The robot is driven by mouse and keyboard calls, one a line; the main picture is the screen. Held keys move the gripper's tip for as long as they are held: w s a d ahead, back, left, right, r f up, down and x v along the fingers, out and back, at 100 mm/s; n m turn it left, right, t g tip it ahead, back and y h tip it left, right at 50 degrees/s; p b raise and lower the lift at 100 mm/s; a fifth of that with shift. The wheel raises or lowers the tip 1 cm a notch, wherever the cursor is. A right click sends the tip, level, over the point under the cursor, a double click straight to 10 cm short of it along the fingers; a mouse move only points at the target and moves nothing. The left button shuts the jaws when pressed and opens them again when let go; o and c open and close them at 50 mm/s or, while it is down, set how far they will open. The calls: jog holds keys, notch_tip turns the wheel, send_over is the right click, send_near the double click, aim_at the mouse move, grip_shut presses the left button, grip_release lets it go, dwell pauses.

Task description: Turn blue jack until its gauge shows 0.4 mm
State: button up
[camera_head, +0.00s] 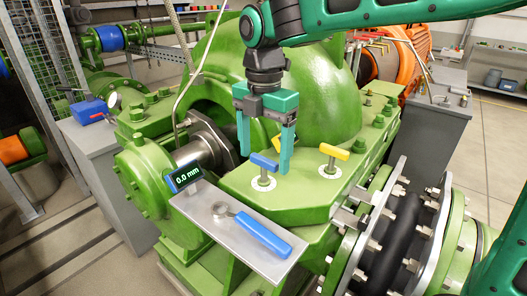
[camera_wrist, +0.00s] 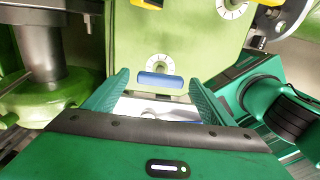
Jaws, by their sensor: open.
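The blue jack (camera_head: 264,161) has a blue bar handle over a round white dial on the green casing flange. In the wrist view the blue jack (camera_wrist: 160,80) lies just beyond and between my fingertips, its bar running left to right. My gripper (camera_head: 264,164) is open, pointing down, with one finger on each side of the bar in the picture. No contact shows, and the exact height gap cannot be told. My gripper's fingers also show in the wrist view (camera_wrist: 157,77). The gauge (camera_head: 187,177) reads 0.0 mm in green digits.
A yellow jack (camera_head: 334,152) stands to the right; another yellow handle (camera_head: 277,141) is partly hidden behind my finger. A metal shelf (camera_head: 222,238) in front holds a blue-handled wrench (camera_head: 262,234). A bolted flange with a black bellows (camera_head: 402,243) is at right.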

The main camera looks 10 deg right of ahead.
jog(key=c, duration=1.1)
jog(key=shift+o, duration=0.2)
jog(key=shift+m, duration=0.3)
